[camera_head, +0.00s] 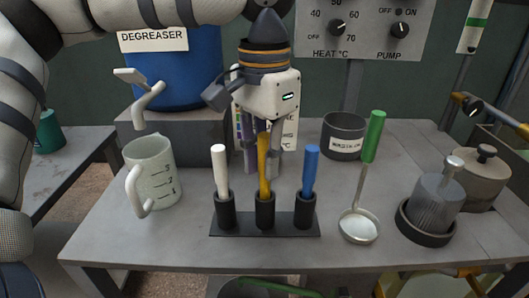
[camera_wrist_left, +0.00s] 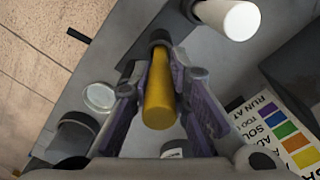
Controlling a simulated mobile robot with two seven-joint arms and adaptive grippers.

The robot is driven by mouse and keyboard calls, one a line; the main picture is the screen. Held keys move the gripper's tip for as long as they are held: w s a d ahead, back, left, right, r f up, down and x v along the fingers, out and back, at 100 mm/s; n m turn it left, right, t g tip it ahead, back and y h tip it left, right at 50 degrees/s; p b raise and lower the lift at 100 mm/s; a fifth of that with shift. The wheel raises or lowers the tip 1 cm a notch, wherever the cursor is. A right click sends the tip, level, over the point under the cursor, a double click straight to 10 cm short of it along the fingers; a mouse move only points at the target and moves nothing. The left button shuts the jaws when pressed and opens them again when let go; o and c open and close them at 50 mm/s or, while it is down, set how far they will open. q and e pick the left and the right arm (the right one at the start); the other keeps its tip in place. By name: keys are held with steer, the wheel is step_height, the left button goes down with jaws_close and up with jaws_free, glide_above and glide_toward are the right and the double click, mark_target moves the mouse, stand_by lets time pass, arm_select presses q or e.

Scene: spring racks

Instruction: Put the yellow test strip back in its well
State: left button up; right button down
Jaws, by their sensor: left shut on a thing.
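The yellow test strip (camera_head: 264,182) stands upright over the middle well (camera_head: 265,212) of a dark rack (camera_head: 243,228). Its lower end meets the well's mouth and seems to be inside it; how deep I cannot tell. My left gripper (camera_head: 263,168) comes down from above and is shut on the strip's upper part. In the left wrist view the strip (camera_wrist_left: 159,98) lies between the two purple-grey finger pads (camera_wrist_left: 160,82), with the dark well (camera_wrist_left: 159,38) at its far end. A white strip (camera_head: 219,168) stands in the left well and a blue one (camera_head: 310,171) in the right well. My right gripper is not in view.
A measuring jug (camera_head: 154,172) stands left of the rack. A colour chart (camera_head: 285,135) stands behind my gripper. The table front is clear.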

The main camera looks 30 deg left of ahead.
arm_select(q)
steer(key=shift+f, duration=1.05)
steer(key=o, duration=0.9)
step_height(320, 180, up, 12)
steer(key=shift+r, duration=0.1)
